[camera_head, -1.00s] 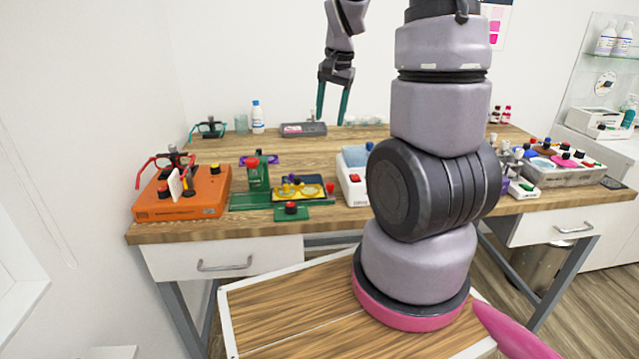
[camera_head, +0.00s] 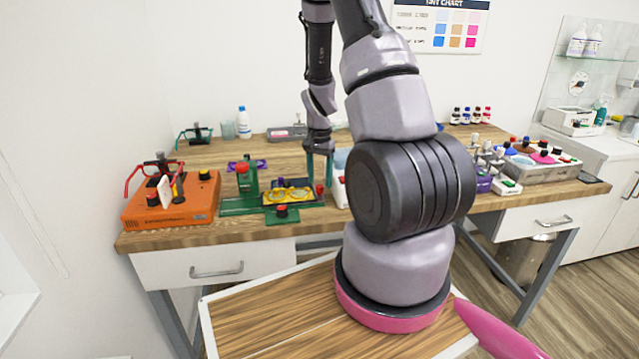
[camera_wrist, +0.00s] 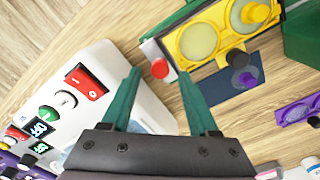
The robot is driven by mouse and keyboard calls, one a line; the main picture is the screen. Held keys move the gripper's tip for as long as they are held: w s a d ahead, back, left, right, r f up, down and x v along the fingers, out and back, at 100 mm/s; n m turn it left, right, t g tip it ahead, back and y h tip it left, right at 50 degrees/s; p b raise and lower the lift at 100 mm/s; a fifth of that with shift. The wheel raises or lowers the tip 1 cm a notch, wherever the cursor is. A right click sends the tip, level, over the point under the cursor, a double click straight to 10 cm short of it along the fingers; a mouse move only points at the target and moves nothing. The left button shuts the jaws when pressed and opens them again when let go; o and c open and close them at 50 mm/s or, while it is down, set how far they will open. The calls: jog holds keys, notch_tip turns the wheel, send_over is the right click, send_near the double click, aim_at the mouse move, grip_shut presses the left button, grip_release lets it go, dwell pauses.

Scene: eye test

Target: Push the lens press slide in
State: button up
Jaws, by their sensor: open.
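The green lens press (camera_head: 243,184) with a red knob on top stands on the table's left half; its green body also shows at the top right of the wrist view (camera_wrist: 305,35). Its slide, with a yellow lens frame (camera_head: 290,195) on it, extends to the right of the press body. In the wrist view the yellow frame (camera_wrist: 228,30) is at the top. A red knob (camera_wrist: 160,67) is at the slide's outer end. My gripper (camera_wrist: 161,76) is open, its green fingertips either side of the red knob in the picture. Contact cannot be told. In the head view my gripper (camera_head: 319,176) hangs over that end.
A white device with buttons (camera_wrist: 92,98) stands close beside the slide's outer end. An orange device (camera_head: 175,203) is at the table's left end. A grey tray of colored pots (camera_head: 545,165) is at the right. Some bare wood (camera_wrist: 45,50) shows near the gripper.

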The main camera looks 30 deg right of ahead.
jog(key=shift+f, duration=0.95)
jog(key=shift+c, duration=0.2)
grip_shut()
dwell(0.6)
